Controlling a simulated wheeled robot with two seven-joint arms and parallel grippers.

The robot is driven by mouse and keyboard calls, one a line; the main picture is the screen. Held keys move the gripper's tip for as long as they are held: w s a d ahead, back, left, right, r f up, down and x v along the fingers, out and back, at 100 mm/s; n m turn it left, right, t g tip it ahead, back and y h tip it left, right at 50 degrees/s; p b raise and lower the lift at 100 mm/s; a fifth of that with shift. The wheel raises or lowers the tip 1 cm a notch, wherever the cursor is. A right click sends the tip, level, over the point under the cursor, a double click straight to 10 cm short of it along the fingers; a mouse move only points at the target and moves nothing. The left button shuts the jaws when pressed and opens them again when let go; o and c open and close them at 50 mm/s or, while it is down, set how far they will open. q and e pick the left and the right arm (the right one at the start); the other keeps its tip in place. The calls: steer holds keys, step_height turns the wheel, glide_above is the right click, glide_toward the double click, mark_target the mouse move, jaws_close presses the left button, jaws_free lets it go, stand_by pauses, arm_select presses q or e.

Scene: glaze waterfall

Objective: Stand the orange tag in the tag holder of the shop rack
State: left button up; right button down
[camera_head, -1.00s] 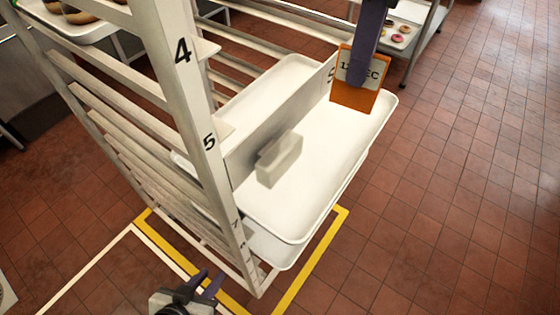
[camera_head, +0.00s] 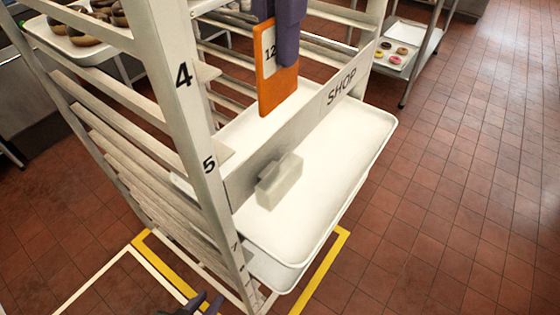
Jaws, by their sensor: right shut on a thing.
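The orange tag (camera_head: 280,91) with a white label reading "12" is in the upper middle of the head view. My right gripper (camera_head: 284,48), purple, comes down from the top edge and is shut on the tag. The tag hangs upright above the back part of the white tray. The shop rack (camera_head: 185,110) stands at the left with numbers on its post. The tag holder (camera_head: 280,181), a small pale block, is on the face of the rack's SHOP board, below the tag and apart from it. My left gripper (camera_head: 208,304) is at the bottom edge, mostly cut off.
A white tray (camera_head: 335,195) juts out of the rack around the SHOP board (camera_head: 341,92). Donuts lie on a tray at upper left. Another cart with donuts (camera_head: 396,58) stands behind. Yellow floor tape borders the rack; tiled floor at right is clear.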

mark_target(280, 102)
step_height(280, 102, down, 11)
steer(key=shift+f+b, duration=0.2)
steer(key=shift+b, duration=0.15)
steer(key=shift+f, duration=2.45)
steer(key=c, duration=2.4)
jaws_free()
steer(key=shift+f, duration=0.2)
steer(key=shift+o, duration=0.9)
steer(key=shift+r, duration=0.1)
steer(key=shift+r, duration=0.25)
step_height(280, 102, up, 12)
steer(key=shift+f, duration=0.1)
